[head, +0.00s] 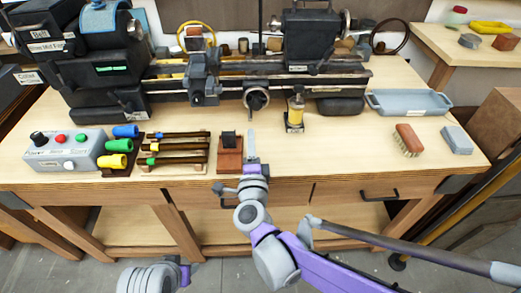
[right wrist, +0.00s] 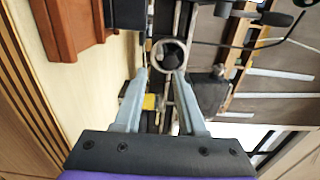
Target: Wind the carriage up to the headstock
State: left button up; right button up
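The lathe's dark headstock (head: 105,68) stands at the left end of the bed in the head view. The grey carriage (head: 204,78) sits on the bed a little right of it, with a gap between. A round handwheel (head: 256,98) is on the front of the lathe, right of the carriage. My right gripper (head: 251,140) is over the bench front, below the handwheel in the picture. In the right wrist view its two fingers (right wrist: 160,76) are apart and empty, pointing at the handwheel ring (right wrist: 170,54); contact does not show.
A brown block stand (head: 230,158) is just left of my right gripper, and a yellow oil bottle (head: 295,110) stands right of the handwheel. Screwdrivers (head: 180,152) and a control box (head: 66,152) lie left. A tray (head: 408,103) and brush (head: 408,140) are right.

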jog(key=shift+w, duration=4.2)
